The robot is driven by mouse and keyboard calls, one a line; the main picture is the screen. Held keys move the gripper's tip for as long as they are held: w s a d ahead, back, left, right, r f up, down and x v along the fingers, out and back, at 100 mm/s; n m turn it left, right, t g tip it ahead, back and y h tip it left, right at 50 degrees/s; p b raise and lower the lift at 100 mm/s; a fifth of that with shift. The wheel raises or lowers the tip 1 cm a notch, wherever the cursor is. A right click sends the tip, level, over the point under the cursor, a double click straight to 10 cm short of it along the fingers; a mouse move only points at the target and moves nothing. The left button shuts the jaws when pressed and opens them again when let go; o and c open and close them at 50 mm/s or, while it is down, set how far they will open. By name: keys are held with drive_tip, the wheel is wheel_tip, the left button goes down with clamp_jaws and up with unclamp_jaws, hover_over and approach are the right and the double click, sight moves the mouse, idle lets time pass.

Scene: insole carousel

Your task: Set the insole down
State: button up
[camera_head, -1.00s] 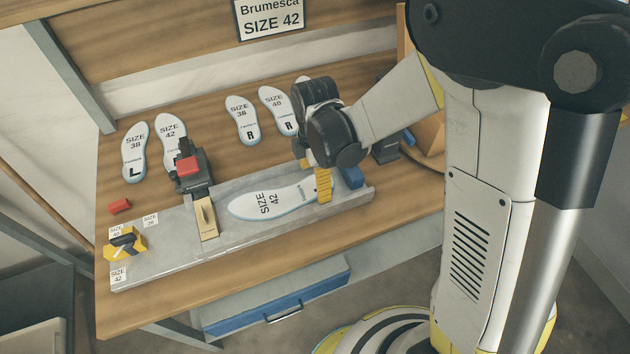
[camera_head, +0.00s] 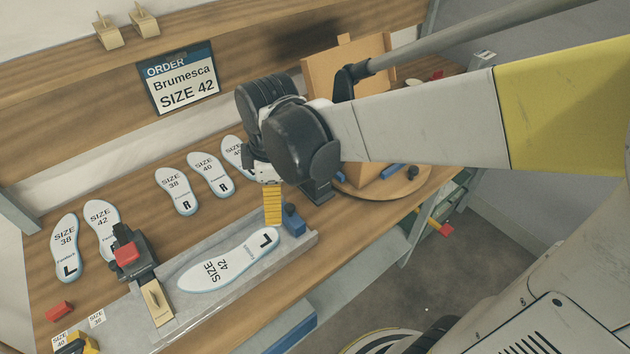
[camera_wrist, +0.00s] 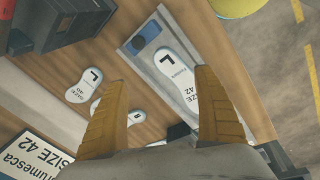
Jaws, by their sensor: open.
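The white size 42 insole (camera_head: 215,274), edged in blue, lies flat in the grey tray (camera_head: 190,318), its L-marked heel toward the blue block. It also shows in the wrist view (camera_wrist: 172,72), below and beyond my fingers. My gripper (camera_head: 273,222) has yellow fingers and is above and behind the heel end in the head view, clear of the insole. In the wrist view the two fingers (camera_wrist: 160,80) are spread wide with nothing between them.
A black clamp with a red top (camera_head: 127,255) stands at the tray's left part. Several other insoles (camera_head: 178,191) lie behind the tray. An order sign (camera_head: 182,82) reads Brumesca size 42. A round wooden turntable (camera_head: 412,186) with a box is at the right.

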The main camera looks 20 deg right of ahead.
drive_tip(key=s+d+r+m+t, duration=0.5)
drive_tip(key=s+d+m, duration=0.4)
drive_tip(key=m, duration=0.6)
drive_tip(key=shift+r, duration=0.65)
